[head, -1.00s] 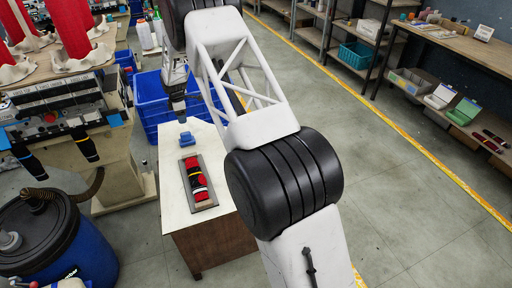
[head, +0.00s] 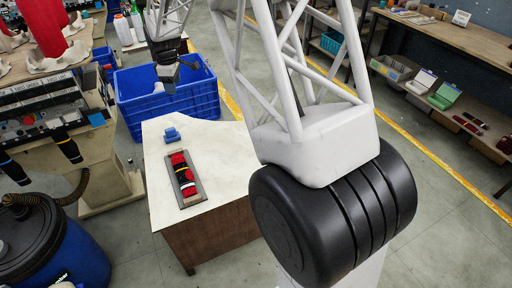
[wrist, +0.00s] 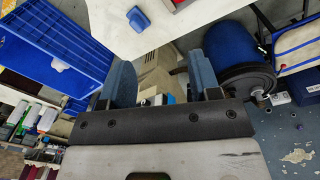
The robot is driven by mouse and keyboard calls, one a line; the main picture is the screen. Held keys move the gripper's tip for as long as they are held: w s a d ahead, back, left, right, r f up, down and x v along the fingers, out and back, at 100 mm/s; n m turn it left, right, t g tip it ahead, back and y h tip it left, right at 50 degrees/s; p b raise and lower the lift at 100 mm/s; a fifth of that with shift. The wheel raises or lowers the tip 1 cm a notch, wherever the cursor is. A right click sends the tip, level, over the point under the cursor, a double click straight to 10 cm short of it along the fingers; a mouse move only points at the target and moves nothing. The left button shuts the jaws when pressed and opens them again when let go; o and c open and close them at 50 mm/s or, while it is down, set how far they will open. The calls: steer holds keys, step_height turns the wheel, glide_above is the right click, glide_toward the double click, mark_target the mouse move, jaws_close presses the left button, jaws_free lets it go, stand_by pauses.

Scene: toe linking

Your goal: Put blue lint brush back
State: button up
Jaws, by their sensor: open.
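The blue lint brush (head: 172,134) lies on the pale top of the small table (head: 224,150), near its far end and just beyond the grey tray. In the wrist view the blue lint brush (wrist: 139,18) shows at the top, apart from my fingers. My gripper (head: 168,86) is raised beyond the table's far edge, in front of the blue crate in the head view. In the wrist view my gripper (wrist: 161,72) has its two blue-grey fingers spread wide with nothing between them.
The grey tray (head: 202,201) on the table holds red and black rolled items. A large blue crate (head: 200,106) stands behind the table. A blue barrel (head: 85,250) and a machine (head: 35,120) stand at left. Open floor lies to the right.

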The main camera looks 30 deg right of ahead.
steer(key=s+d+r+m, duration=0.2)
steer(key=s+r, duration=0.3)
steer(key=s, duration=0.3)
steer(key=s+d+r+m+t, duration=0.15)
steer(key=s+r, duration=0.25)
steer(key=s, duration=0.5)
steer(key=s+d+r+m+g, duration=0.1)
steer(key=s+r+m, duration=0.2)
steer(key=s+r, duration=0.35)
steer(key=s+d+f+m, duration=0.1)
steer(key=s+m, duration=0.1)
steer(key=s, duration=0.8)
steer(key=s+f+m+t, duration=0.1)
steer(key=s+m, duration=0.1)
steer(key=s, duration=0.7)
steer(key=s+d+f+m, duration=0.1)
steer(key=s+m, duration=0.1)
steer(key=s, duration=0.8)
steer(key=shift+s+d+f, duration=0.25)
steer(key=shift+s+d, duration=0.05)
steer(key=shift+s, duration=0.05)
